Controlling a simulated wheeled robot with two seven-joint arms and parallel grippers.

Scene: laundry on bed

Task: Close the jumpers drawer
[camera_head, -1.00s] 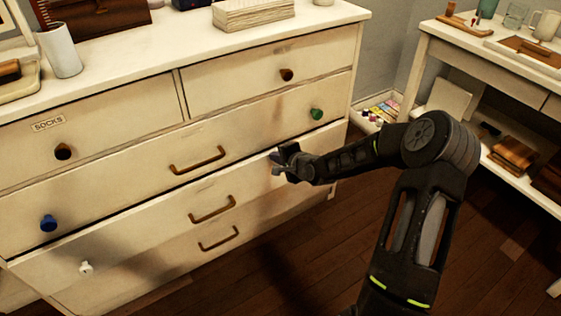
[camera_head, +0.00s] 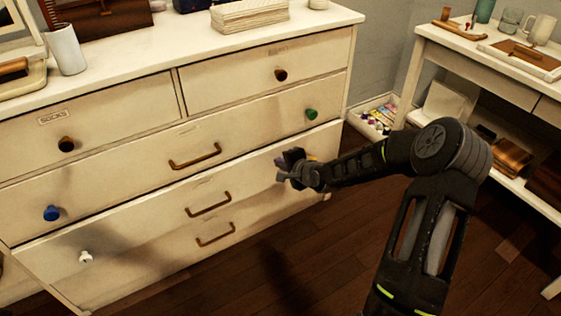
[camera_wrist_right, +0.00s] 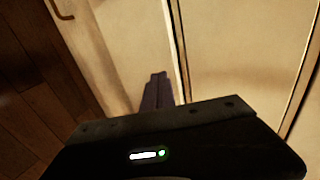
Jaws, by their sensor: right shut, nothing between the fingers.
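A cream dresser (camera_head: 140,35) fills the left of the head view. Its third-row wide drawer (camera_head: 150,232), with a white knob (camera_head: 85,257) and a brass handle (camera_head: 208,205), seems to stand slightly proud of the drawer above. Its label is too small to read, so I cannot confirm it is the jumpers drawer. My right gripper (camera_head: 287,168) is shut and empty at the right part of this drawer's front; contact is unclear. In the wrist view its fingers (camera_wrist_right: 157,92) are together before the pale drawer faces. My left gripper is out of view.
The wide drawer above (camera_head: 120,175) has blue and green knobs and looks shut. The bottom drawer (camera_head: 165,262) has a handle. A desk (camera_head: 455,60) stands at the right, with an open box (camera_head: 376,112) beside it. Wooden floor (camera_head: 310,245) lies clear in front.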

